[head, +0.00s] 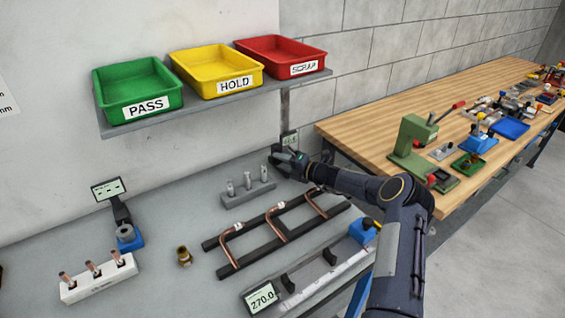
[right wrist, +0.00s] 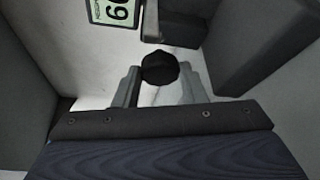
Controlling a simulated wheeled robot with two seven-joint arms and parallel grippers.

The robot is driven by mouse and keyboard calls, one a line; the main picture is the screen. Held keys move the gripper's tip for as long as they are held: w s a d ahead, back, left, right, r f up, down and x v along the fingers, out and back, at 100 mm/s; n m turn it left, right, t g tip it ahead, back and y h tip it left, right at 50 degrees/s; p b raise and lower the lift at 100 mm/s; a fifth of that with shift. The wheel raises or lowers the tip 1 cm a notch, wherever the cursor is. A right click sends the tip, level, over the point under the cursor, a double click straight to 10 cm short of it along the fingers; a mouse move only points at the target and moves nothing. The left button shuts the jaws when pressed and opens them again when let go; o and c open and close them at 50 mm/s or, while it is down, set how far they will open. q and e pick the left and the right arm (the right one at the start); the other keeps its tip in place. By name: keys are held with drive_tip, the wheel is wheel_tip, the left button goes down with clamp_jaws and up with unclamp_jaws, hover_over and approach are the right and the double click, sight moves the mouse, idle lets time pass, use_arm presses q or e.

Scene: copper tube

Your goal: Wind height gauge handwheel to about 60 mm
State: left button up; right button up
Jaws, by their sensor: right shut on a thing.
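The height gauge's small display (head: 290,140) shows at the back of the grey bench, under the right end of the shelf. In the head view its digits are too small to read. My right gripper (head: 289,160) is at the gauge and hides most of it. In the right wrist view the round black handwheel knob (right wrist: 160,67) sits between the two grey fingers of my right gripper (right wrist: 158,85), which is shut on it. The gauge display (right wrist: 112,11) is upside down and cut by the top edge there; the digits in view read as 60. My left gripper is not in view.
A block with metal pins (head: 248,193) and a black rack of bent copper tubes (head: 275,230) lie close to my right arm. A caliper-like gauge reading 270.0 (head: 262,298) is in front. Green, yellow and red bins stand on the shelf (head: 215,107) above.

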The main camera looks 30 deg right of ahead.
drive_tip(key=shift+f, duration=0.15)
drive_tip(key=o, duration=1)
drive_tip(key=shift+r, duration=0.45)
drive_tip(key=shift+o, duration=0.4)
wheel_tip(320, 180, up, 6)
drive_tip(key=s+a+b, duration=0.1)
drive_tip(key=s, duration=0.1)
drive_tip(key=shift+f+b, duration=0.2)
drive_tip(key=shift+b, duration=0.2)
drive_tip(key=shift+s+a+r, duration=0.3)
drive_tip(key=shift+s+r, duration=0.15)
drive_tip(key=shift+r, duration=0.1)
drive_tip(key=shift+s+a+r, duration=0.25)
drive_tip(key=shift+s+r, duration=0.2)
drive_tip(key=shift+r, duration=0.1)
drive_tip(key=shift+c, duration=0.5)
use_arm(q)
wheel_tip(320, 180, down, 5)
drive_tip(key=b, duration=0.3)
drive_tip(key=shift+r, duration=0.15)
use_arm(e)
drive_tip(key=s+a+r, duration=0.4)
drive_tip(key=s, duration=0.4)
drive_tip(key=shift+s+a+r, duration=0.15)
drive_tip(key=shift+s+r, duration=0.05)
drive_tip(key=shift+s, duration=0.15)
